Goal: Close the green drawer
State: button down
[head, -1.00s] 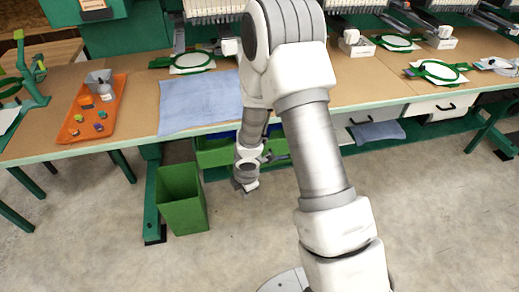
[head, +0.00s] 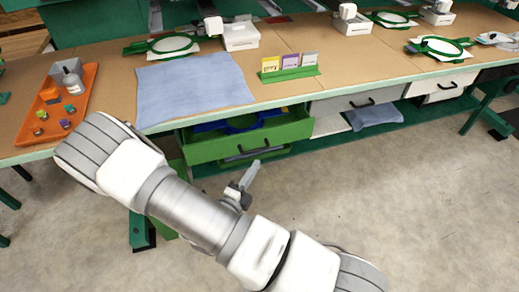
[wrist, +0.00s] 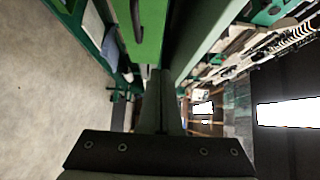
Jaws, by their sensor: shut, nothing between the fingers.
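The green drawer (head: 290,131) stands pulled out under the bench in the head view, with blue and dark green contents showing inside. A dark bar handle is near its front. My gripper (head: 251,172) is in front of and a little below the drawer front, its fingers pointing up toward it. I cannot tell whether they touch. In the wrist view my gripper (wrist: 160,75) is shut and empty, and a green panel with a dark handle (wrist: 140,25), apparently the drawer front, is close by the fingertips.
Above the drawer, the bench holds a blue cloth (head: 195,88), a green card holder (head: 290,74) and an orange tray (head: 24,128). A white drawer (head: 345,103) is to the right. A folded blue cloth (head: 374,117) lies on the low shelf. Floor at right is clear.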

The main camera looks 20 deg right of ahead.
aim_at(268, 130)
jog(key=b+x, duration=0.1)
jog(key=x, duration=0.2)
jog(key=b+x, duration=0.1)
jog(key=x, duration=0.3)
jog(key=w+a+b+x, duration=0.1)
jog(key=x, duration=0.3)
jog(key=shift+w+f, duration=0.15)
jog(key=shift+w, duration=0.1)
jog(key=shift+w+b, duration=0.4)
jog(key=shift+w, duration=0.3)
jog(key=shift+w, duration=0.4)
jog(key=w+p, duration=0.1)
jog(key=w, duration=0.7)
jog(key=shift+w+p, duration=0.25)
jog(key=shift+p, duration=0.05)
jog(key=shift+w+r, duration=0.2)
jog(key=shift+w, duration=0.1)
jog(key=shift+r, duration=0.1)
